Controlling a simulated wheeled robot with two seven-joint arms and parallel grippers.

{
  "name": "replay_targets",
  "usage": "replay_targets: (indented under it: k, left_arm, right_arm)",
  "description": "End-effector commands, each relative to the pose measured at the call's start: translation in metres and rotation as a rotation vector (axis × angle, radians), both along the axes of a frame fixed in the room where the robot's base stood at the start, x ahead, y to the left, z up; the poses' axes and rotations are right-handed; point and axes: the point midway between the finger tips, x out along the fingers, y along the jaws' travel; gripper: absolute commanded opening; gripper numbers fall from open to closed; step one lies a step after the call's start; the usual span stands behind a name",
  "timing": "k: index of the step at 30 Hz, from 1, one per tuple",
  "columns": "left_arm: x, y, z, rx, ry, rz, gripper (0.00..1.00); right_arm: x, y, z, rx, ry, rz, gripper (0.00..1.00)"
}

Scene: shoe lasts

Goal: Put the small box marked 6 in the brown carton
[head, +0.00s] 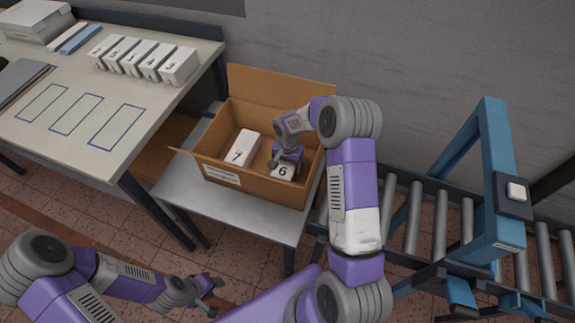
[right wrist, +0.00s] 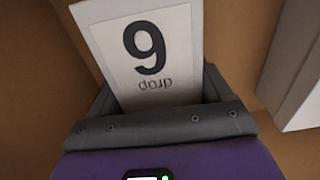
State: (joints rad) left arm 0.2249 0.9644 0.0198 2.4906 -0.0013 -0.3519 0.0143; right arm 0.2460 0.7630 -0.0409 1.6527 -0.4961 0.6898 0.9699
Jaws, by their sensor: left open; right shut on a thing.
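The small white box marked 6 (head: 284,171) is inside the brown carton (head: 243,190), toward its right side. My right gripper (head: 286,160) reaches down into the carton and is shut on this box. In the right wrist view the box (right wrist: 150,50) sits between the fingers, its 6 label facing the camera. I cannot tell whether its bottom touches the carton floor. A white box marked 7 (head: 243,149) stands in the carton to the left, apart from the held box. My left gripper (head: 211,292) is open and empty, low in front of the grey stand.
The carton stands open on a grey stand (head: 262,221). Several numbered white boxes (head: 145,58) stand in a row on the table (head: 60,135) at left, behind blue outlined rectangles. A roller conveyor (head: 440,222) with a blue frame (head: 497,170) is at right.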

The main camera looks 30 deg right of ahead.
Motion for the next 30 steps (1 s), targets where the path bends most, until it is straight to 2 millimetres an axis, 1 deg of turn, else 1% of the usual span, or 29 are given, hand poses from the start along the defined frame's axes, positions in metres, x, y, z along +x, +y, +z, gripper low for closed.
replay_targets:
  k: [3,7,8,9,12,19,22,26,30]
  left_arm:
    - [0.000,0.000,0.001,0.000,0.000,0.000,0.43]
    - [0.000,0.000,-0.003,0.000,0.000,0.000,0.43]
    - [0.000,0.000,-0.003,0.000,0.000,0.000,0.43]
    - [0.000,0.000,-0.002,0.000,0.000,0.000,0.43]
    - [0.000,0.000,-0.002,0.000,0.000,0.000,0.43]
    - [0.000,0.000,-0.001,0.000,0.000,0.000,0.43]
    - [0.000,0.000,0.003,0.000,0.000,0.000,0.43]
    - [0.000,0.000,0.009,0.000,0.000,0.000,0.43]
    - [0.000,0.000,0.018,0.000,0.000,0.000,0.43]
  right_arm:
    - [0.000,0.000,0.001,0.000,-0.001,0.000,0.37]
    - [0.000,0.000,-0.003,0.000,-0.001,0.000,0.37]
    - [0.000,0.000,-0.003,0.000,0.000,0.000,0.80]
    - [0.000,0.000,-0.002,0.000,0.000,0.000,0.86]
    - [0.000,0.000,-0.002,0.000,0.000,0.000,1.00]
    - [0.000,0.000,-0.001,0.000,0.000,0.000,1.00]
    - [0.000,0.000,0.004,0.000,0.000,0.000,1.00]
    - [0.001,0.000,0.026,-0.002,-0.004,0.000,1.00]
    - [0.001,0.000,0.058,-0.002,-0.004,0.001,1.00]
